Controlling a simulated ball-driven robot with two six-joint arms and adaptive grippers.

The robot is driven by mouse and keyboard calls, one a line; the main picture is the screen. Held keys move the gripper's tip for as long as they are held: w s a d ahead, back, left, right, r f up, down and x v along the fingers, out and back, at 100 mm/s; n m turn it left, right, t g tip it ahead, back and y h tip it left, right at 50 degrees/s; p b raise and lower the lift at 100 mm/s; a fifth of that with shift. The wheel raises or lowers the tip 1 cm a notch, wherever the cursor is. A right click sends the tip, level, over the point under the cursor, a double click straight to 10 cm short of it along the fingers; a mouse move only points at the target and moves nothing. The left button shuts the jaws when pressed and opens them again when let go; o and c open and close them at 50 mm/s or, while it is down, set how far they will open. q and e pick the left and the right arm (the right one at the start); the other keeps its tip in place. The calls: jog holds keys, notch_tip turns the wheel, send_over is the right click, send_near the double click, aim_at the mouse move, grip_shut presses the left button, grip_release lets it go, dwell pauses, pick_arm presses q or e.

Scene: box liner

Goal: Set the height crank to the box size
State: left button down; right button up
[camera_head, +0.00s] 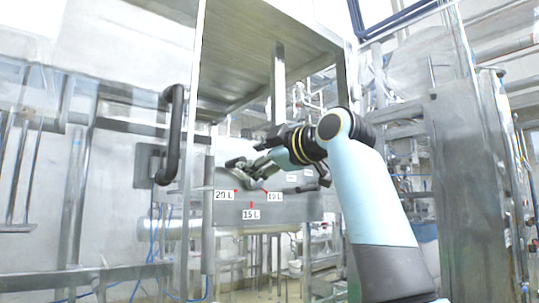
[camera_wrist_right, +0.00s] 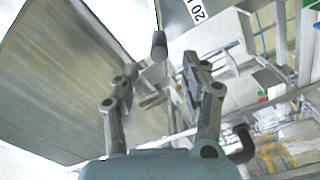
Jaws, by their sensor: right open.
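The height crank's dial is on a grey machine panel (camera_head: 280,208) in the head view, marked by the labels 20 L (camera_head: 224,195), 15 L (camera_head: 251,214) and 10 L (camera_head: 274,196), each with a red tick. My right gripper (camera_head: 242,163) is in front of the dial's upper part and hides much of the crank. In the right wrist view my gripper's fingers (camera_wrist_right: 160,88) are apart. A dark round handle (camera_wrist_right: 159,46), apparently the crank's knob, shows beyond the fingertips, between them in the picture. The 20 L label (camera_wrist_right: 197,10) is near it. I cannot tell the crank's exact setting.
A black curved handle (camera_head: 174,135) is on the frame to the left. A large metal panel (camera_head: 255,50) overhangs the dial, and a metal post stands left of it. A grey cabinet (camera_head: 470,180) is close on the right. No box is clearly seen.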

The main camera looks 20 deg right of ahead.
jog(key=v, duration=0.5)
jog(key=shift+s, duration=0.1)
jog(key=shift+f, duration=0.15)
